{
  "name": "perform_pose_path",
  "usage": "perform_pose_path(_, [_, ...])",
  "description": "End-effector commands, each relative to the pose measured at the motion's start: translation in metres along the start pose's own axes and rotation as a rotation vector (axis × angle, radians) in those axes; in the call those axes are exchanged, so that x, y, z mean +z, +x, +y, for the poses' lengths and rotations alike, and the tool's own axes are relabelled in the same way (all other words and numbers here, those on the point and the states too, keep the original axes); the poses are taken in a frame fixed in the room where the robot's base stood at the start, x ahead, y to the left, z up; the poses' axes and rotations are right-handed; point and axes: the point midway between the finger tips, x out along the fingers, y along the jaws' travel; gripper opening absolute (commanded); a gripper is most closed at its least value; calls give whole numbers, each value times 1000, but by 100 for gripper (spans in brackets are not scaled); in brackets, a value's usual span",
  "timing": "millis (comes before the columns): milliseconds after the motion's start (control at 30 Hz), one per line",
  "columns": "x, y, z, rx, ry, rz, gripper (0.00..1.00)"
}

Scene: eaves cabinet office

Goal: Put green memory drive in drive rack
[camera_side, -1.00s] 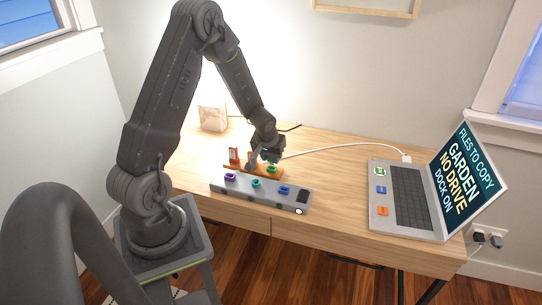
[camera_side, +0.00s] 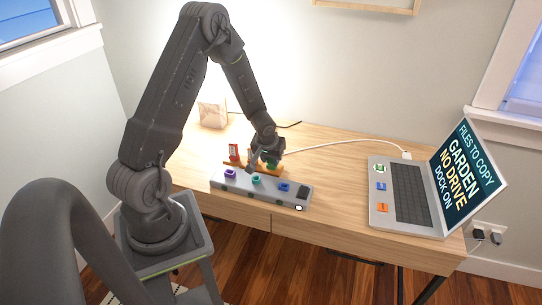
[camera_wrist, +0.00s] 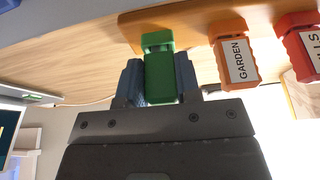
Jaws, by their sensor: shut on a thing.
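The green memory drive (camera_wrist: 159,72) is between the two fingers of my gripper (camera_wrist: 159,84) in the wrist view. My gripper is shut on it. In the side view my gripper (camera_side: 268,158) is over the right end of the orange-brown drive rack (camera_side: 232,166), and the green drive (camera_side: 271,164) shows only in part. The rack (camera_wrist: 193,22) also shows in the wrist view, with the far end of the green drive overlapping its edge. I cannot tell whether the drive is seated or just above its place.
In the rack are an orange drive labelled GARDEN (camera_wrist: 234,62) and a red drive (camera_wrist: 302,48). A grey dock (camera_side: 216,184) with purple, teal and blue rings stands just in front. An open laptop (camera_side: 409,198) is at the right. Open desk lies between them.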

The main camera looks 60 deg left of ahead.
Motion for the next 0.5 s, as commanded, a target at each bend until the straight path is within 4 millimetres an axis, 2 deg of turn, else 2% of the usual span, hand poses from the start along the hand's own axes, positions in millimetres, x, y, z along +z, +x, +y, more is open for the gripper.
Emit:
perform_pose_path(133, [1, 3, 0, 1, 1, 0, 0])
perform_pose_path(167, [1, 3, 0, 1, 1, 0, 32])
perform_pose_path(433, [1, 3, 0, 1, 0, 0, 58])
perform_pose_path(500, [1, 3, 0, 1, 0, 0, 61])
